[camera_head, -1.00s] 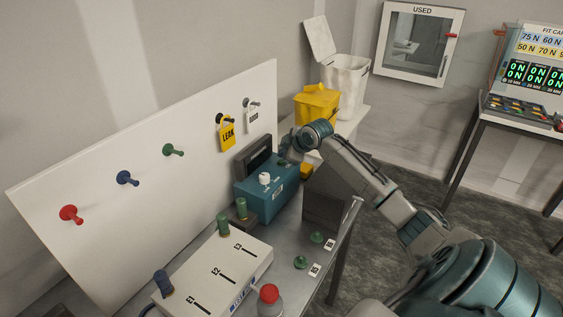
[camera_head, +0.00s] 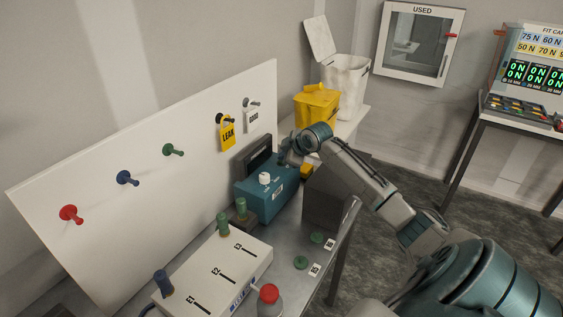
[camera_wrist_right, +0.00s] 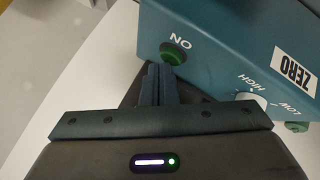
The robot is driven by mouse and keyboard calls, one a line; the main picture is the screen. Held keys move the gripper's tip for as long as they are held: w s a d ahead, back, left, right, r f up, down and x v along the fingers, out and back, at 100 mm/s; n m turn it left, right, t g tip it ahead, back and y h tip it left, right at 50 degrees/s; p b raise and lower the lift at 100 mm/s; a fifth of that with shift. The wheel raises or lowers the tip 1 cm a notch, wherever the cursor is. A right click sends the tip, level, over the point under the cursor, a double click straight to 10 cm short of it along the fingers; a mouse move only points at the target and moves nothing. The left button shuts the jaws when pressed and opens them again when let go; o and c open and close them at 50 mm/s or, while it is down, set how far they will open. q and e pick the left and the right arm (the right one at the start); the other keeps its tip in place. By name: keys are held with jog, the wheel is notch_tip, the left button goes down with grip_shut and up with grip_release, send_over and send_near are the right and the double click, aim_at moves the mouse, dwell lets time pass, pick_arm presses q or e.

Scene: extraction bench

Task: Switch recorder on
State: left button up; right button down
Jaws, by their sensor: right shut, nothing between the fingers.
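The recorder is a teal box (camera_head: 262,204) on the bench, with a dark screen (camera_head: 254,154) behind it and a white knob (camera_head: 264,178) on top. In the right wrist view, the teal box (camera_wrist_right: 225,45) shows a green button (camera_wrist_right: 173,54) beside upside-down lettering that reads ON. A white knob (camera_wrist_right: 250,100) sits between HIGH and LOW. My right gripper (camera_wrist_right: 163,72) is shut and empty, its fingertips right at the green button's edge. I cannot tell whether they touch it. In the head view, my right gripper (camera_head: 287,154) is at the box's far end, partly hidden. My left gripper is not in view.
A dark box (camera_head: 325,200) stands just right of the recorder, below my arm. A white board (camera_head: 150,205) with pegs and tags rises behind. A white panel (camera_head: 215,275) and a red-capped bottle (camera_head: 269,295) are in front. A yellow bin (camera_head: 316,108) stands beyond.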

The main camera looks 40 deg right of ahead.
jog(key=shift+f, duration=0.35)
jog(key=shift+r, duration=0.1)
dwell(0.4)
jog(key=shift+r+p, duration=0.8)
notch_tip(320, 180, up, 5)
jog(key=p, duration=0.4)
jog(key=shift+f, duration=0.1)
dwell(0.6)
